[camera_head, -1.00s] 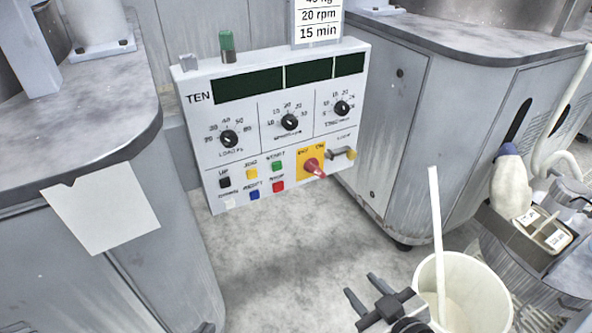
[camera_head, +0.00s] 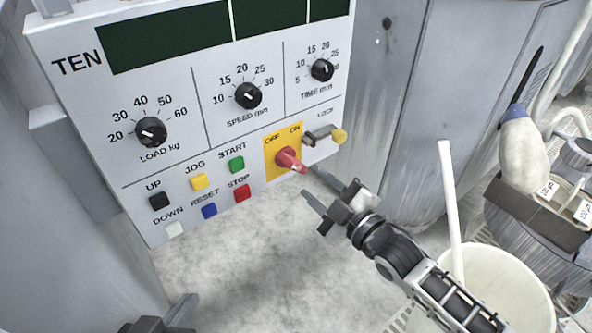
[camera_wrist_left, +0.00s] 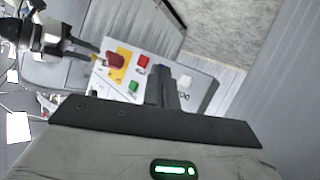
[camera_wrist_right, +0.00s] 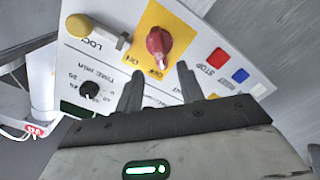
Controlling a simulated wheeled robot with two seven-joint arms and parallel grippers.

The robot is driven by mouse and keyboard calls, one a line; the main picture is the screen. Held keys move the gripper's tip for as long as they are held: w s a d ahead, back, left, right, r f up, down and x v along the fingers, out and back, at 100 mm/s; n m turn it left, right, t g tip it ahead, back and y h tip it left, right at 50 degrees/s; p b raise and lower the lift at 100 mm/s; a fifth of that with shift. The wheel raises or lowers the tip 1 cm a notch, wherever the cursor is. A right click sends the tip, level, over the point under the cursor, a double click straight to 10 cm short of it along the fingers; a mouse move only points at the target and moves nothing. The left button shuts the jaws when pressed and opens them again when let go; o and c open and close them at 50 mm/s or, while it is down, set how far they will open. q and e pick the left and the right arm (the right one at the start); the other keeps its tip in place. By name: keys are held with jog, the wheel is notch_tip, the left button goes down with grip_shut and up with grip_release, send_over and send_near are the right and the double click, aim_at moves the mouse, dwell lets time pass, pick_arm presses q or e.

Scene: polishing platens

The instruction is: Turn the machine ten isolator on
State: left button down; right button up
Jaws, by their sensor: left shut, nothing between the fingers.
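The isolator is a red rotary handle (camera_head: 289,159) on a yellow plate (camera_head: 270,168) marked OFF and ON, at the lower right of the machine ten panel (camera_head: 180,115). The handle juts toward the lower right in the head view; I cannot tell its exact setting. My right gripper (camera_head: 308,181) is open just to the lower right of the handle. In the right wrist view the handle (camera_wrist_right: 158,45) lies beyond its parted fingers (camera_wrist_right: 158,76), seemingly not gripped. My left gripper shows partly at the bottom edge of the head view; in the left wrist view its fingers (camera_wrist_left: 168,82) are shut and empty.
A lock with a yellow knob (camera_head: 339,136) sits right of the isolator. Coloured push buttons, including red STOP (camera_head: 242,193), are to its left. A white bucket (camera_head: 500,290) with a stick stands at lower right. Grey cabinets flank the panel.

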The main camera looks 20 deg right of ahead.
aim_at(298, 169)
jog(key=b+x, duration=0.1)
jog(key=x, duration=0.5)
jog(key=shift+w+f, duration=0.1)
jog(key=shift+w, duration=0.1)
pick_arm(q)
jog(key=shift+d+r+t+h+b, duration=0.3)
jog(key=shift+r+t, duration=0.2)
jog(key=shift+r, duration=0.25)
pick_arm(e)
jog(key=shift+w+a, duration=0.25)
jog(key=shift+w, duration=0.35)
grip_shut()
